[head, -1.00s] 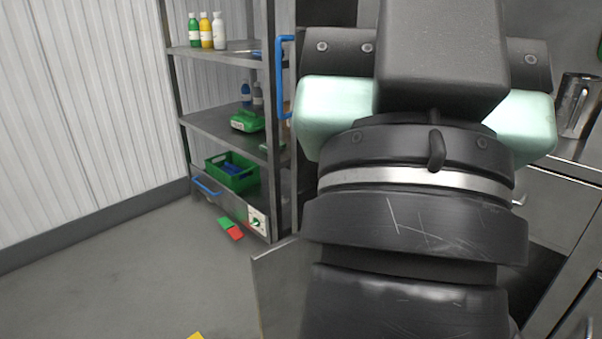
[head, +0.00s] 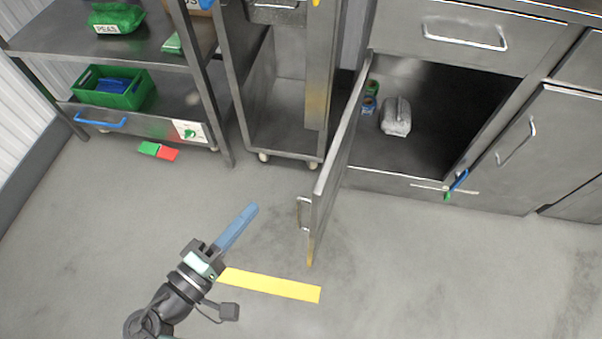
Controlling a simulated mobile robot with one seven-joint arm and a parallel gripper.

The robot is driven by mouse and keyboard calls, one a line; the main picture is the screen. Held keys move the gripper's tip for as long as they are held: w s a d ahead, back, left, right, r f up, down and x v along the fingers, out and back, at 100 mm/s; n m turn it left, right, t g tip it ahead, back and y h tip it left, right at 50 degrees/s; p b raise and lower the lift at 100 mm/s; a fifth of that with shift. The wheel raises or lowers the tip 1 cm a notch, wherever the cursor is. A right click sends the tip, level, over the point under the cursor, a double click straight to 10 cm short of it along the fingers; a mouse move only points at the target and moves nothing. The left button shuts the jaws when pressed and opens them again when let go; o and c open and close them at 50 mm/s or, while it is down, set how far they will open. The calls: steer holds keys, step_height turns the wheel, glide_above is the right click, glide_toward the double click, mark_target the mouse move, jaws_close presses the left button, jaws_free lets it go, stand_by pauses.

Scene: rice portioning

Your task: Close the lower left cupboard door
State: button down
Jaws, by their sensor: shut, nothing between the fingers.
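The lower left cupboard door (head: 336,158) is a grey metal panel standing wide open, swung out from the left side of its cupboard opening. Its bar handle (head: 304,213) is on the left-facing side, near the free edge. The dark cupboard interior (head: 440,110) is exposed and holds a grey wrapped item (head: 396,118) and small blue and green rolls (head: 369,97). My gripper (head: 250,211) has long blue fingers, shut and empty. It is left of the door, apart from it, above the floor.
A shelf unit (head: 110,62) with a green crate (head: 112,87) stands at the left. A wheeled metal rack (head: 285,140) stands behind the door. A yellow strip (head: 270,285) marks the floor. Open floor lies left and right of the door.

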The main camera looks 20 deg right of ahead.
mark_target(327, 175)
steer(key=w+d+b, duration=0.1)
steer(key=d, duration=1)
steer(key=shift+w+d+h, duration=0.2)
steer(key=shift+w+h, duration=0.05)
steer(key=shift+h, duration=0.05)
steer(key=shift+s+d+n, duration=0.1)
steer(key=shift+n, duration=0.2)
